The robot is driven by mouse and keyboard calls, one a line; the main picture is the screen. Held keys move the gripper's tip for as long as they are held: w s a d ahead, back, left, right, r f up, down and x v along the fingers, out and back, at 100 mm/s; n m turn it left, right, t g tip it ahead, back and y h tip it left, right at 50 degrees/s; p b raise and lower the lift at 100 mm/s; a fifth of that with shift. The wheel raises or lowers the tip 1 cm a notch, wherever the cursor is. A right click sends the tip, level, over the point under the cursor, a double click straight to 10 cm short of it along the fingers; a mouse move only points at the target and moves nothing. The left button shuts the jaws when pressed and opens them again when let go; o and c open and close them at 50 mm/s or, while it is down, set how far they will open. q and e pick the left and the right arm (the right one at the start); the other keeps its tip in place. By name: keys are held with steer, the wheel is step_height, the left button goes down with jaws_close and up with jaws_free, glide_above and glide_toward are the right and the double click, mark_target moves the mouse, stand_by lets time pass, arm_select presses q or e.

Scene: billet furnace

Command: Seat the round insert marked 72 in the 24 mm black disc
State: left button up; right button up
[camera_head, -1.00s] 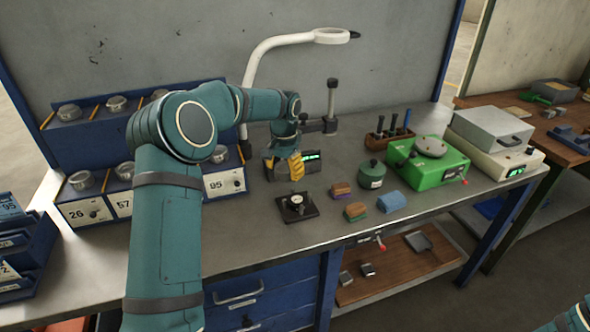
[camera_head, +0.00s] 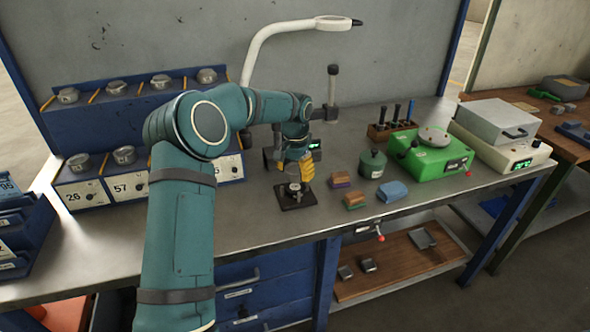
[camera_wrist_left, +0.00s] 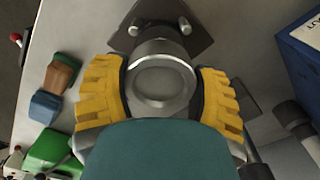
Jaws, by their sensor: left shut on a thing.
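My left gripper (camera_head: 304,174) has yellow fingers and is over the workbench, just above and behind a black square plate (camera_head: 285,202) with a small silver part on it. In the left wrist view the fingers are shut on a round silver metal insert (camera_wrist_left: 160,82), one on each side. The insert's number does not show. Part of the black plate (camera_wrist_left: 190,14) shows just beyond the insert, with small metal pins. I cannot tell whether insert and plate touch. I cannot make out a separate 24 mm black disc. My right gripper is out of view.
A blue rack (camera_head: 95,121) with round metal parts and numbered labels stands at the left. A white lamp arm (camera_head: 285,28) rises behind. The front bench strip is clear.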

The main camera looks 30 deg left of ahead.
mark_target(295, 187)
arm_select(q)
steer(key=shift+f+b, duration=0.75)
steer(key=shift+f, duration=0.5)
steer(key=shift+r+p, duration=0.1)
steer(key=shift+p, duration=0.45)
stand_by(0.4)
steer(key=shift+f+b, duration=0.3)
steer(key=shift+f, duration=0.3)
stand_by(0.4)
steer(key=o, duration=1.1)
steer(key=shift+c, duration=0.2)
steer(key=shift+f, duration=0.1)
